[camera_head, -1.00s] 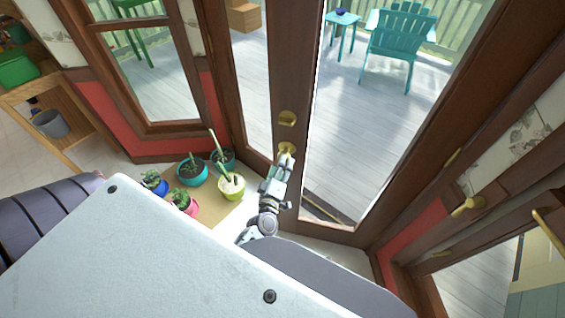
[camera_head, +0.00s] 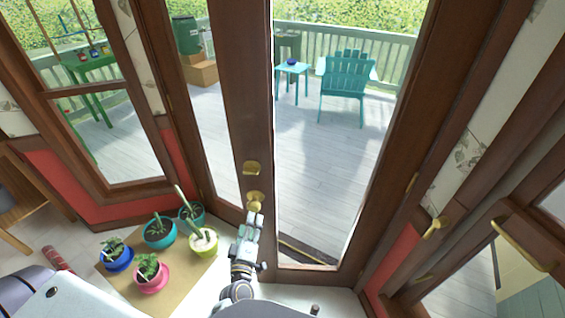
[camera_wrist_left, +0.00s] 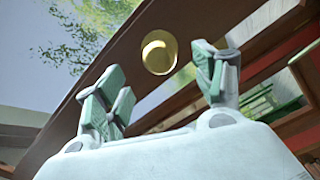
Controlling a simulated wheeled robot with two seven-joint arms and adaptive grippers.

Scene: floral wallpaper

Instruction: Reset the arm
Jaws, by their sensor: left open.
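My left gripper (camera_head: 253,222) is near the lower middle of the head view, just below the brass door knob (camera_head: 254,200). In the left wrist view my left gripper (camera_wrist_left: 160,72) has its green-grey fingers spread wide apart with nothing held between them. A round brass fitting (camera_wrist_left: 159,52) on the brown wood shows beyond the gap between the fingers. Whether the fingertips touch the knob is not clear. A brass lock plate (camera_head: 251,168) sits above the knob on the brown door frame (camera_head: 243,110). My right gripper is not in view.
Several potted plants stand on a tan mat (camera_head: 188,279) left of the arm, including a yellow-green pot (camera_head: 204,244) close to it. Wooden frames and a red lower wall (camera_head: 75,188) border the room. Beyond the glass, a teal chair (camera_head: 346,88) stands on a deck.

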